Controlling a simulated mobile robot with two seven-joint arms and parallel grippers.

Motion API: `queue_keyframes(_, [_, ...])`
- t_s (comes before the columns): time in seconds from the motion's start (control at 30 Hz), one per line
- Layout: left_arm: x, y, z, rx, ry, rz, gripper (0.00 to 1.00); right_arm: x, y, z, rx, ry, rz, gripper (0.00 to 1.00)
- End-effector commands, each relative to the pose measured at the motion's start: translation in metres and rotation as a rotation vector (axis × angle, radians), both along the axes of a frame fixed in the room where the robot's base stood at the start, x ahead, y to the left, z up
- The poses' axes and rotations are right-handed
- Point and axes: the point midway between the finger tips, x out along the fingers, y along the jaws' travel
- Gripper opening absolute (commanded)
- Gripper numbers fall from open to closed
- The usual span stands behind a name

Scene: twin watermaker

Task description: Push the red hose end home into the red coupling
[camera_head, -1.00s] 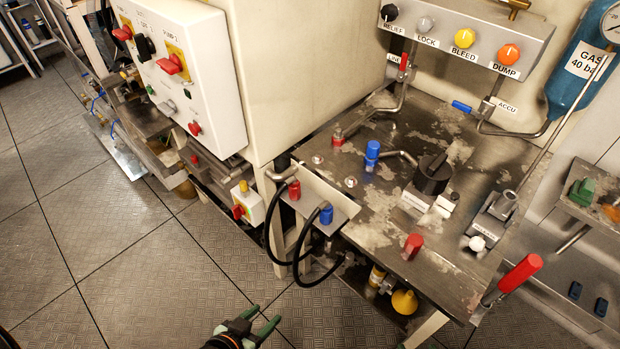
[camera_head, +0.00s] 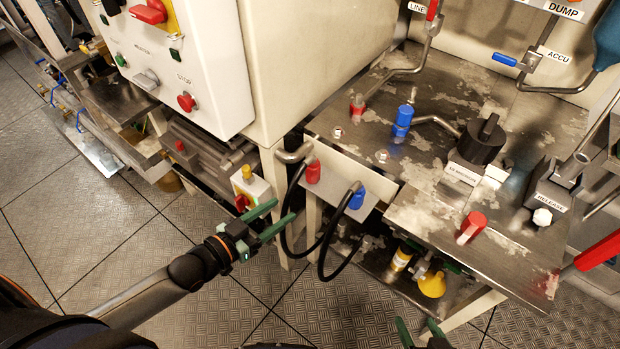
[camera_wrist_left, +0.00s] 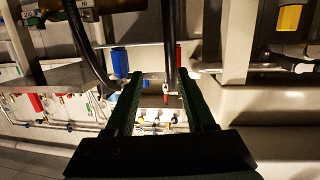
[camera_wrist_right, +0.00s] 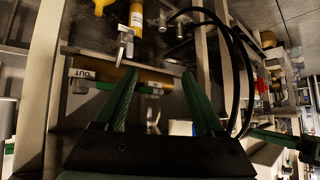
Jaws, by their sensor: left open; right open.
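The red hose end (camera_head: 313,172) sits upright at the small metal bracket (camera_head: 335,186) on the bench's front left, next to a looping black hose (camera_head: 290,205). The red coupling (camera_head: 358,105) stands on the bench top behind it, at the end of a metal pipe. My left gripper (camera_head: 285,210) is open and empty, left of and below the red hose end, close to the hose and apart from the red end. In the left wrist view a red part (camera_wrist_left: 178,55) shows beyond the open fingers. My right gripper (camera_head: 417,322) is open and empty, low in front of the bench.
A blue hose end (camera_head: 357,197) is beside the red one, and a blue coupling (camera_head: 402,120) beside the red coupling. A red knob (camera_head: 471,225) stands near the bench's front. A switch box (camera_head: 250,190) lies just behind my left gripper. The floor at left is clear.

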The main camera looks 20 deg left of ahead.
Motion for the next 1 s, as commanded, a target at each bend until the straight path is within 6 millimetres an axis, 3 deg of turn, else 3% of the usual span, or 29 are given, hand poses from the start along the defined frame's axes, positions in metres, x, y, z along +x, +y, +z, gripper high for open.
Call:
queue_keyframes(0.03, [0.011, 0.007, -0.008, -0.006, -0.051, -0.026, 0.55, 0.001, 0.002, -0.022, 0.001, 0.000, 0.006, 0.71])
queue_keyframes(0.33, [0.034, 0.025, 0.018, -0.060, -0.183, -0.083, 0.55, 0.003, 0.009, -0.037, 0.007, 0.001, 0.023, 0.71])
queue_keyframes(0.8, [0.088, -0.007, 0.021, -0.062, -0.185, -0.082, 0.55, 0.002, 0.007, -0.043, 0.005, 0.000, 0.021, 0.71])
queue_keyframes(1.0, [0.097, -0.012, 0.021, -0.061, -0.182, -0.082, 0.55, 0.002, 0.007, -0.044, 0.004, 0.000, 0.021, 0.71])
